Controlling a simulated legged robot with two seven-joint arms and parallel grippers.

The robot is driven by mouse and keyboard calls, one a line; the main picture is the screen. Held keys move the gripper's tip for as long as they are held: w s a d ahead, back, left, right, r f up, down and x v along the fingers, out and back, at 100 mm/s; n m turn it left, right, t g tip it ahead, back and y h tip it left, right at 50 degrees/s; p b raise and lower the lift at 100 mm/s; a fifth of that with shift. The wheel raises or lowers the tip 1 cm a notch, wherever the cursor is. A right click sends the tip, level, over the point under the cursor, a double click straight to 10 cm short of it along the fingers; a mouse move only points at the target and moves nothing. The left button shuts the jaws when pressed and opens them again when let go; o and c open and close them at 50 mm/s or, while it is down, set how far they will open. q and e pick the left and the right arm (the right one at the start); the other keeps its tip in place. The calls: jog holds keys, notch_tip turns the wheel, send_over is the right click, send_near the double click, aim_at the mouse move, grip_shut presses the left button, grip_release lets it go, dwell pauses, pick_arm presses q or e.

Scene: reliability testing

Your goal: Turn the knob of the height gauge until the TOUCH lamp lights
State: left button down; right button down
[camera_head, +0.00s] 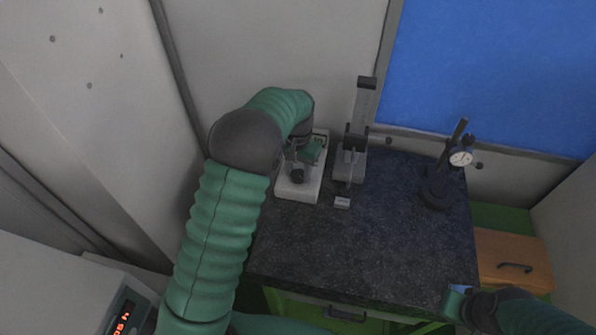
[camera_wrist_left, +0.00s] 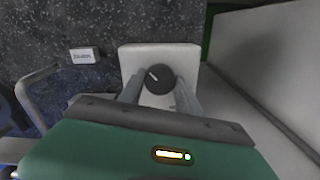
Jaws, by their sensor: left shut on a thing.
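A black round knob (camera_head: 297,176) with a white pointer mark stands on a pale base (camera_head: 303,190) on the dark bench. In the left wrist view the knob (camera_wrist_left: 160,79) sits between the two grey fingers of my left gripper (camera_wrist_left: 158,92), which is shut on it. In the head view my left gripper (camera_head: 300,163) reaches down over the base. The height gauge (camera_head: 358,130), a grey column on a pale foot, stands just right of it. I cannot make out a TOUCH lamp. My right gripper (camera_head: 458,301) is low at the right; its fingers are unclear.
A small pale labelled block (camera_head: 342,202) lies in front of the gauge. A dial indicator stand (camera_head: 436,190) stands at the right of the dark bench (camera_head: 345,255). The bench's front middle is clear. A wall stands behind, with a blue panel (camera_head: 490,70).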

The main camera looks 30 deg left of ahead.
pick_arm(q)
jog(key=shift+w+r+n, duration=0.25)
jog(key=shift+w+n, duration=0.05)
jog(key=c, duration=1.2)
grip_release()
jog(key=shift+o, duration=1.3)
jog(key=shift+f, duration=0.1)
jog(key=shift+o, duration=0.5)
jog(key=shift+f, duration=0.15)
jog(key=shift+r, duration=0.25)
notch_tip(320, 180, up, 8)
jog(key=b, duration=0.3)
jog(key=shift+r, duration=0.15)
notch_tip(320, 180, up, 8)
send_over(299, 172)
jog(key=shift+b, duration=0.35)
